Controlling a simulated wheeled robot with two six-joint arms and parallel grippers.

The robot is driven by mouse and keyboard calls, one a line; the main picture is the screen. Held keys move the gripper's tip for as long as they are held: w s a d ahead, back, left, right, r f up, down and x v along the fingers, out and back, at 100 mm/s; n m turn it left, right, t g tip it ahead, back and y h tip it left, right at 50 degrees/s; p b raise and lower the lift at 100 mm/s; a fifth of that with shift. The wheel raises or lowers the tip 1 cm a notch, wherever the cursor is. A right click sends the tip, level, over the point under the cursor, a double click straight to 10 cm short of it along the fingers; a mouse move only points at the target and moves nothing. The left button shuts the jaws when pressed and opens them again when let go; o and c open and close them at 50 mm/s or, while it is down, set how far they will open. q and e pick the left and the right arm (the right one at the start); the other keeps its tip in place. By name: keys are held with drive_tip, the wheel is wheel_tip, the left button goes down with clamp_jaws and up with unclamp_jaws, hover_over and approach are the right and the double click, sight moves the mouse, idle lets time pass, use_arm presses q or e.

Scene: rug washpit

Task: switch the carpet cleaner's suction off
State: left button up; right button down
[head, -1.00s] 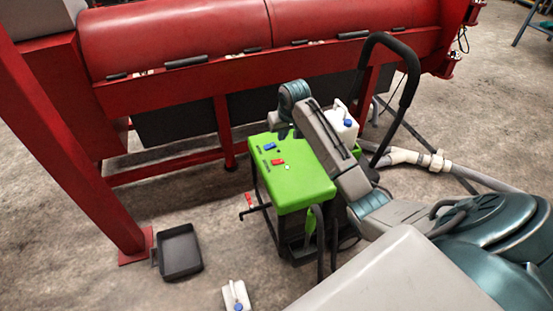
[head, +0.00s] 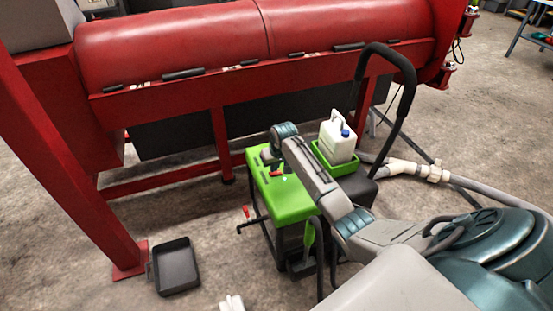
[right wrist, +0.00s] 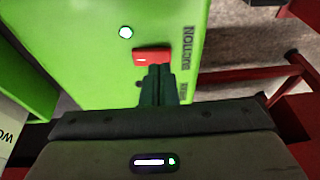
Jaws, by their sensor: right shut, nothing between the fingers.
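The carpet cleaner has a bright green top (head: 290,205). A red rocker switch (right wrist: 148,55) sits on it beside the printed word SUCTION in the right wrist view; the switch also shows as a small red patch in the head view (head: 277,173). A white round lamp or button (right wrist: 125,32) is close to the switch. My right gripper (right wrist: 158,72) is shut and empty, its dark fingertips at the near edge of the red switch. I cannot tell whether they touch it. My left gripper is out of view.
A white jug (head: 337,140) stands in a green tray behind my right forearm. The cleaner's black handle (head: 408,75) rises at the back right. A large red machine (head: 180,50) stands behind. A dark tray (head: 176,267) lies on the floor at left.

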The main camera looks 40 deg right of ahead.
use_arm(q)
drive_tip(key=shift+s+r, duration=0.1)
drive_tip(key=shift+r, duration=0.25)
use_arm(e)
drive_tip(key=shift+a+f, duration=0.1)
drive_tip(key=shift+f, duration=0.6)
drive_tip(key=shift+a+f+h+p, duration=0.1)
drive_tip(key=shift+a+h+p, duration=0.15)
drive_tip(key=shift+p, duration=0.25)
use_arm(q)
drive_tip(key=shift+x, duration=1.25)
use_arm(e)
drive_tip(key=shift+d+f, duration=0.1)
drive_tip(key=shift+d, duration=0.05)
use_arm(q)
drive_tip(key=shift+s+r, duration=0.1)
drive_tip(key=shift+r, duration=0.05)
use_arm(e)
drive_tip(key=shift+d, duration=0.15)
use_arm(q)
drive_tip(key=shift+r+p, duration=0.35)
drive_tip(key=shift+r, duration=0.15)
use_arm(e)
drive_tip(key=shift+s+d, duration=0.15)
drive_tip(key=shift+d, duration=0.5)
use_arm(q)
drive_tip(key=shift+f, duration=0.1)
